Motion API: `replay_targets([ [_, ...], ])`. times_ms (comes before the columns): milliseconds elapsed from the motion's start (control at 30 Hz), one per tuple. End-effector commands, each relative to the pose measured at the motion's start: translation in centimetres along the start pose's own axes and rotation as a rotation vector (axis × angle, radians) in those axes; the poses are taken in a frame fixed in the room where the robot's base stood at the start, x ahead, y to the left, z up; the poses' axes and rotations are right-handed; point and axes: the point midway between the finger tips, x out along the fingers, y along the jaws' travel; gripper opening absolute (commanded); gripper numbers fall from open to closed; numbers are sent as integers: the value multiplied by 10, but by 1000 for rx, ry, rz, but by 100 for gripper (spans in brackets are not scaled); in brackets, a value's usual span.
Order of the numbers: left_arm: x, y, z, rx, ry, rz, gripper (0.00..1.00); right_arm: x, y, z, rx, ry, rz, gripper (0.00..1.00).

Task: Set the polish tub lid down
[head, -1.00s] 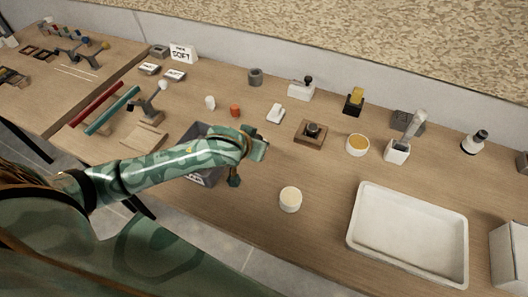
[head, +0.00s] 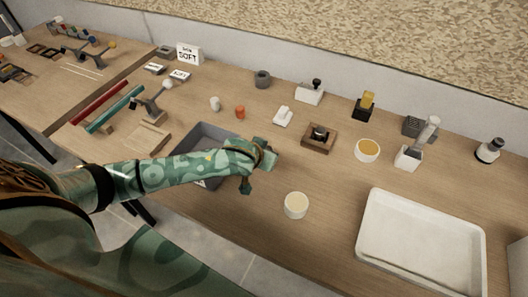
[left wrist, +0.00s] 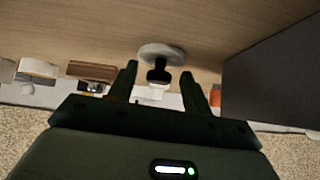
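My left gripper (head: 264,153) is low over the table, beside the right end of the grey bin. The left wrist view, which looks upside down, shows its two fingers (left wrist: 159,75) apart. A pale round disc with a black knob (left wrist: 160,52), which looks like the lid, sits flat on the wood there. Its knob is between the fingertips, with gaps on both sides. In the head view the gripper hides this disc. A white tub with a cream top (head: 296,205) stands in front of the gripper. Another tub with amber contents (head: 367,150) stands further right. My right gripper is not in view.
The grey bin (head: 203,127) is close on the gripper's left; it shows as a dark wall (left wrist: 275,75) in the left wrist view. A wooden block with a dark piece (head: 318,146) stands to the right. A white tray (head: 425,240) fills the front right.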

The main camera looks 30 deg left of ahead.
Motion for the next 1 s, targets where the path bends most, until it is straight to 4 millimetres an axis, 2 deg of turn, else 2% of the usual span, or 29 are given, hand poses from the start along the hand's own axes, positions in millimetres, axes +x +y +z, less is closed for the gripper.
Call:
replay_targets([
  [267, -1, 0, -1, 1, 1, 0, 49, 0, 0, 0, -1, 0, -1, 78],
  [367, -10, 0, -2, 1, 1, 1, 49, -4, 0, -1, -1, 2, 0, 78],
  [700, -87, 0, -4, 0, 1, 2, 49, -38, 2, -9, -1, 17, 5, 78],
  [800, -104, 0, -3, -1, 0, 1, 49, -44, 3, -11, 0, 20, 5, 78],
  [1000, -121, 0, -2, -1, 1, 0, 49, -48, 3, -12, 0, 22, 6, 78],
])
